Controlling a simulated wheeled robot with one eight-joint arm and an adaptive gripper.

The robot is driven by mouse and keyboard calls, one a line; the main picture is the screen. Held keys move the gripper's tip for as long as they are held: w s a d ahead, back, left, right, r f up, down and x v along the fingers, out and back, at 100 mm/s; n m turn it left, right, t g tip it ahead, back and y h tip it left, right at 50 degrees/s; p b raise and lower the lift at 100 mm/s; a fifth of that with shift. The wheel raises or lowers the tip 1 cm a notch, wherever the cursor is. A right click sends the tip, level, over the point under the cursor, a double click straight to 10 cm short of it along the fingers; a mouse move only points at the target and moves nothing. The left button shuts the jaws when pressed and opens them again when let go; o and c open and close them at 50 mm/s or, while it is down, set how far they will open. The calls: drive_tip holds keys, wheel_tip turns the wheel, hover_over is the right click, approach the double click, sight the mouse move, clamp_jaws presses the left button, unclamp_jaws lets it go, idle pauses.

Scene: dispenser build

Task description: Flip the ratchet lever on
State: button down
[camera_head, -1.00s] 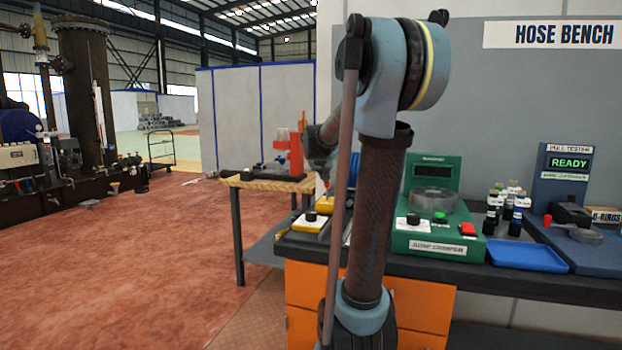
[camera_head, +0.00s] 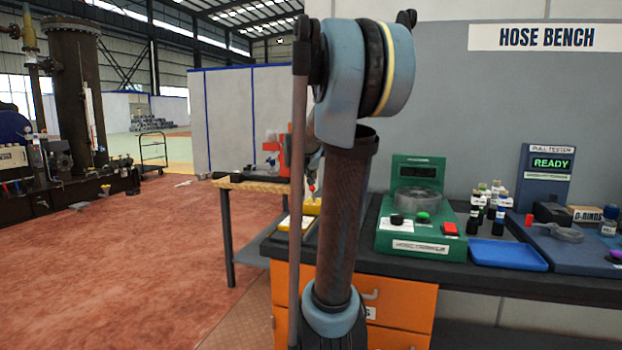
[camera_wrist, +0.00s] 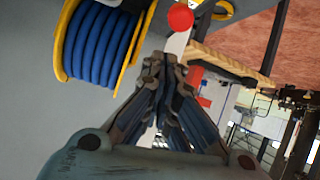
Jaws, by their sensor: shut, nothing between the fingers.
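In the wrist view a lever with a round red knob (camera_wrist: 180,17) and a pale flat stem (camera_wrist: 177,42) stands just beyond my fingertips. It is beside a reel of blue hose (camera_wrist: 98,43) with yellow rims. My gripper (camera_wrist: 164,68) is shut and empty, its tips close to the stem's lower end. I cannot tell whether they touch it. My arm hides the gripper and reel there.
The black bench top (camera_head: 380,258) carries a green crimper (camera_head: 420,215), a blue tray (camera_head: 508,254), several small bottles and a pull tester (camera_head: 550,180) reading READY. A wooden-topped table (camera_head: 250,184) stands behind at the left.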

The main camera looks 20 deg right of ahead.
idle(0.3)
drive_tip(key=v, duration=1.2)
idle(0.3)
